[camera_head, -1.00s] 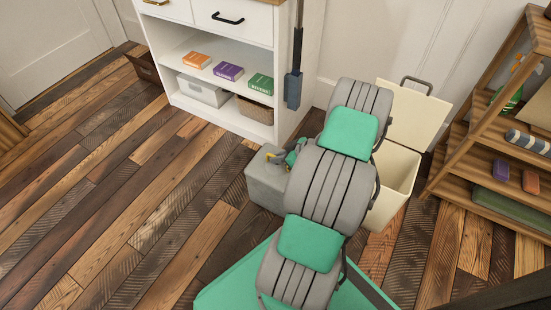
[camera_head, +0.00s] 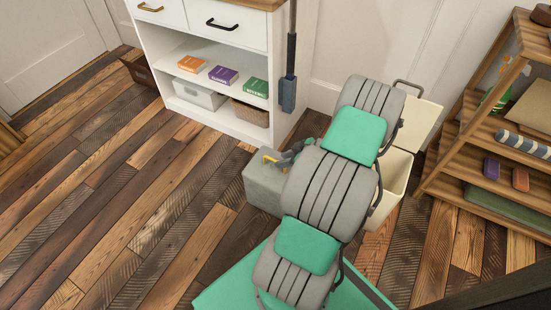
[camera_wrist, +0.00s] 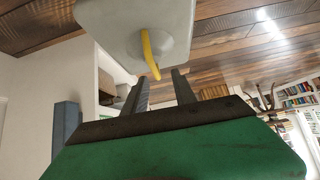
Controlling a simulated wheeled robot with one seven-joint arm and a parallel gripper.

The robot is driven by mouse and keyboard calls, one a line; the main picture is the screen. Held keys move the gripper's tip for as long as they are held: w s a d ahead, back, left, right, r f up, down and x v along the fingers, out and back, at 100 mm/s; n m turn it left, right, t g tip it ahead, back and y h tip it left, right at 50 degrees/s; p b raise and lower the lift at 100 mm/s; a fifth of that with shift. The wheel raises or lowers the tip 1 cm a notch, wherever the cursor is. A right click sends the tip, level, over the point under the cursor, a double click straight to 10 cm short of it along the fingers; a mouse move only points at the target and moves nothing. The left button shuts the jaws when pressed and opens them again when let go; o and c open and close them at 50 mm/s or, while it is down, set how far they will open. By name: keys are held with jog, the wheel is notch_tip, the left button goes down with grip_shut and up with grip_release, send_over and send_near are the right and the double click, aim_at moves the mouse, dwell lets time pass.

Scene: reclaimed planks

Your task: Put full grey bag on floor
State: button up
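The full grey bag (camera_head: 263,184) is a pale grey block-like shape. It appears to rest on the plank floor, left of the cream bin (camera_head: 398,172), partly behind my arm. Its yellow tie (camera_wrist: 150,55) stands out from the bag (camera_wrist: 135,22) in the wrist view, with its end near the gap between my fingers. My gripper (camera_wrist: 161,78) is open, its two dark fingers apart with space on both sides of the tie. In the head view my gripper (camera_head: 282,159) is small and close above the bag, beside the tie.
A white cabinet (camera_head: 215,110) with books and baskets stands behind the bag. A grey-blue long-handled tool (camera_head: 288,93) leans at its side. The bin's lid is open. A wooden rack (camera_head: 470,140) is at the right. Open floor lies to the left.

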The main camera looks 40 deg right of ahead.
jog(key=p+v, duration=0.2)
jog(key=v, duration=0.4)
jog(key=w+a+r+g, duration=0.2)
jog(key=w+a+r, duration=0.1)
jog(key=a+r, duration=0.3)
jog(key=w+a+r+g, duration=0.3)
jog(key=a+r, duration=0.1)
jog(key=a, duration=0.5)
jog(key=s+a+r+m+h, duration=0.1)
jog(key=s+a+r, duration=0.3)
jog(key=a, duration=0.4)
jog(key=s+a+r+m+g+h, duration=0.1)
jog(key=s+a+r+m+h, duration=0.1)
jog(key=s+a+r, duration=0.3)
jog(key=a+r+m, duration=0.1)
jog(key=a+r, duration=0.1)
jog(key=a, duration=0.1)
jog(key=shift+s+a+b, duration=0.3)
jog(key=shift+a, duration=0.05)
